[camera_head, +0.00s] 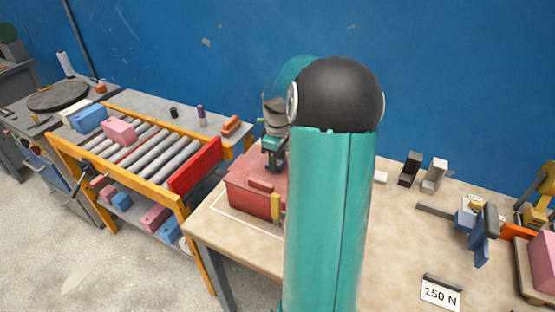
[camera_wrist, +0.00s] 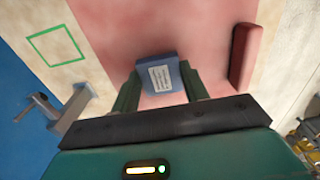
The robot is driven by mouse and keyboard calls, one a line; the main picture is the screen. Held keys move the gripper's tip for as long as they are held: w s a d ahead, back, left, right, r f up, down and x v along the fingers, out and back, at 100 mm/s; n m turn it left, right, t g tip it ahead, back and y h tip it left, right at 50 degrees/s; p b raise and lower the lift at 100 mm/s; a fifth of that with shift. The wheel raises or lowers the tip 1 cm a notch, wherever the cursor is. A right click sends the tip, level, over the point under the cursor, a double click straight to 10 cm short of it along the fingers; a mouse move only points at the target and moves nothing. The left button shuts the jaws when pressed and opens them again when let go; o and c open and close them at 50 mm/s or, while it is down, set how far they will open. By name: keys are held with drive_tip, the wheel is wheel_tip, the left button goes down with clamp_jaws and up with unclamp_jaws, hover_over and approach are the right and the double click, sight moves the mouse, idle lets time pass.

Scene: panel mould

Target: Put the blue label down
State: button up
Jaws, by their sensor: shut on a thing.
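The blue label (camera_wrist: 152,62), a small blue plate with a white printed patch, is between the two fingers of my gripper (camera_wrist: 160,76) in the wrist view. My gripper is shut on it. Below it is the pinkish-red top of the panel mould (camera_wrist: 205,30); I cannot tell whether the label touches it. In the head view the red mould (camera_head: 247,196) sits on the bench inside a white outline, with my gripper (camera_head: 273,160) over it. My arm hides the mould's right part, and I cannot make out the label there.
A raised red bar (camera_wrist: 243,55) lies right of the label. A green outlined square (camera_wrist: 55,46) on the bench is empty. A roller conveyor (camera_head: 150,150) stands left. Grey and black blocks (camera_head: 410,168), a blue clamp-like tool (camera_head: 480,225) and a "150 N" sign (camera_head: 440,294) are right.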

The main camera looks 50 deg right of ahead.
drive_tip(key=shift+f, duration=0.25)
drive_tip(key=o, duration=1)
drive_tip(key=shift+c, duration=0.2)
wheel_tip(320, 180, up, 12)
drive_tip(key=a+r+h, duration=0.1)
drive_tip(key=a+r, duration=0.3)
drive_tip(key=a, duration=0.7)
drive_tip(key=s+a+m+t, duration=0.1)
drive_tip(key=s+a, duration=0.3)
drive_tip(key=a, duration=0.4)
drive_tip(key=s+a+m+t, duration=0.1)
drive_tip(key=s+a, duration=0.3)
drive_tip(key=a, duration=0.4)
drive_tip(key=s+a+m+t+y, duration=0.1)
drive_tip(key=s+a+t, duration=0.2)
drive_tip(key=s+a, duration=0.2)
drive_tip(key=a, duration=0.3)
drive_tip(key=shift+a+f+t, duration=0.3)
drive_tip(key=shift+f, duration=0.1)
